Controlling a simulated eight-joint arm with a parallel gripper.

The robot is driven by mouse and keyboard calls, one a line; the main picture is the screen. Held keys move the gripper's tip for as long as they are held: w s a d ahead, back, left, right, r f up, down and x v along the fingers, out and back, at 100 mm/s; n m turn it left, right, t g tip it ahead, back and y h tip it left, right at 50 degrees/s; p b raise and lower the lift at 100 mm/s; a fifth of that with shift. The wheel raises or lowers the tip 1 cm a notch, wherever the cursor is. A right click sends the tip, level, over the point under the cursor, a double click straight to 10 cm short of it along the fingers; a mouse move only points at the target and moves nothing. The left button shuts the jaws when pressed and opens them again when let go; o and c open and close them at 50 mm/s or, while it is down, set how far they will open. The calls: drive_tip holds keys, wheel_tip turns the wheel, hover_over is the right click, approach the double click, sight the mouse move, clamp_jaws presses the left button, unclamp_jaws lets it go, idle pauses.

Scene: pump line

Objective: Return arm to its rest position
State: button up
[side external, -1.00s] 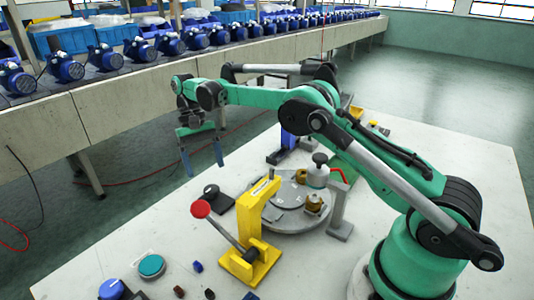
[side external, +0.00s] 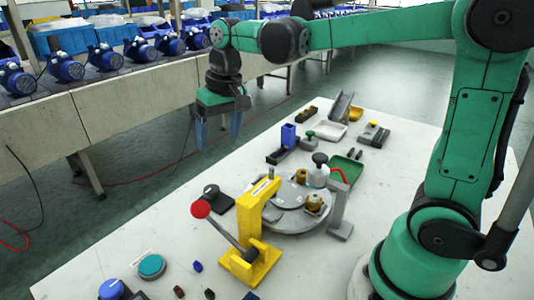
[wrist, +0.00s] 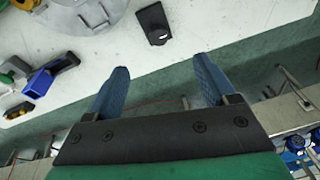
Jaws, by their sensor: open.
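My gripper (side external: 218,133) hangs beyond the far left edge of the white work table, pointing down, with the conveyor line behind it in the side view. Its two blue fingers stand apart with nothing between them. The wrist view also shows my gripper (wrist: 160,90) open and empty, with the table edge and green floor below it. My green arm is raised and bent, with its forearm nearly level across the top of the side view.
The white table (side external: 330,270) carries a grey round plate (side external: 285,218), a yellow lever press (side external: 250,220), a blue block fixture (side external: 288,137) and a green tray (side external: 346,170). A conveyor (side external: 130,105) with several blue pumps runs behind. Open floor lies between.

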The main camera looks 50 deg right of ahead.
drive_tip(key=s+f+t, duration=0.1)
drive_tip(key=s, duration=0.2)
drive_tip(key=s+f+n+t, duration=0.1)
drive_tip(key=s+t, duration=0.1)
drive_tip(key=s, duration=0.1)
drive_tip(key=s+n+t, duration=0.1)
drive_tip(key=s, duration=0.2)
drive_tip(key=shift+a+f+t+h, duration=0.2)
drive_tip(key=shift+f+t+h, duration=0.1)
drive_tip(key=shift+f, duration=0.1)
drive_tip(key=shift+s+f, duration=0.2)
